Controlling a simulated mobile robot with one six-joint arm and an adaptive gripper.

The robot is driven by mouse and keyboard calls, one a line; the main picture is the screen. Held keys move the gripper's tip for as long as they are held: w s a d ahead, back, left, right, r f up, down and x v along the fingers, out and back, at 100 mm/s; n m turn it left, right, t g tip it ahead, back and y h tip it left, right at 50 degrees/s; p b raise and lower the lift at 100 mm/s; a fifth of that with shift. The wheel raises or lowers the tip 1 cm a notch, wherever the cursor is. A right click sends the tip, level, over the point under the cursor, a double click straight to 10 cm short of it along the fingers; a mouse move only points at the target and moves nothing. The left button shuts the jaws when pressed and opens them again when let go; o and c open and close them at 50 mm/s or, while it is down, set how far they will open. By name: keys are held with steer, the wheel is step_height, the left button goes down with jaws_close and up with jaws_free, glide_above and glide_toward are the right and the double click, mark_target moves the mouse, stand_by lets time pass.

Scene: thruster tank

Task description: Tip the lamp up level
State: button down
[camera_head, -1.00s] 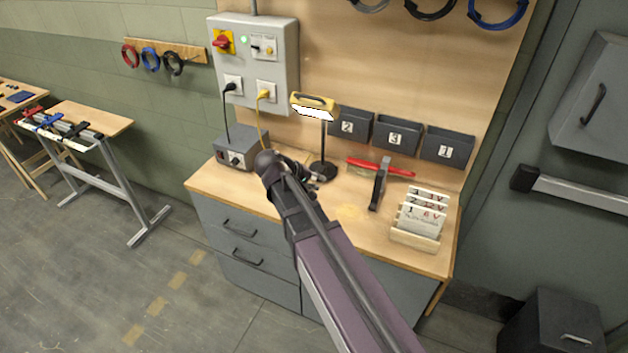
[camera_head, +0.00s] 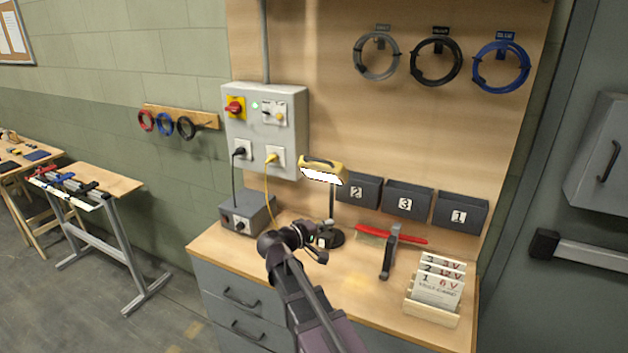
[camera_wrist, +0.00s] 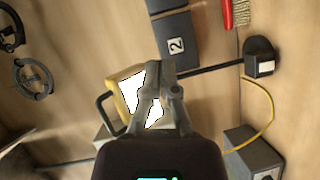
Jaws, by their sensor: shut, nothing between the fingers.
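The lamp has a yellow head (camera_head: 322,172) with a bright white face, on a thin dark post with a round black base (camera_head: 331,238). In the head view its lit face is turned toward the front and downward, so the head looks tilted. In the wrist view the lamp head (camera_wrist: 122,95) lies behind my fingers, which cover part of the lit face; the base (camera_wrist: 260,58) is at upper right. My gripper (camera_wrist: 163,66) is shut and empty. In the head view it is by the post, below the lamp head; contact cannot be told.
A grey power box (camera_head: 247,215) stands left of the lamp, with a yellow cable (camera_head: 268,188) rising behind. Numbered bins (camera_head: 407,200) hang at the back.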

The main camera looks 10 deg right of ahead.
mark_target(317, 161)
steer(key=w+a+r+n+t+b, duration=0.3)
steer(key=a+n+t+b, duration=0.3)
steer(key=t, duration=0.5)
steer(key=shift+w+a+r+n+t+b, duration=0.4)
steer(key=shift+a+b, duration=0.6)
steer(key=shift+a, duration=0.3)
steer(key=shift+d+r, duration=0.1)
steer(key=shift+r, duration=0.05)
steer(key=p+x, duration=0.7)
steer(key=x, duration=0.6)
steer(key=shift+w+d+r+p, duration=0.25)
steer(key=shift+p, duration=0.05)
steer(key=shift+d+r+p, duration=0.15)
steer(key=shift+d+p, duration=0.1)
steer(key=shift+p, duration=0.05)
steer(key=shift+r, duration=0.15)
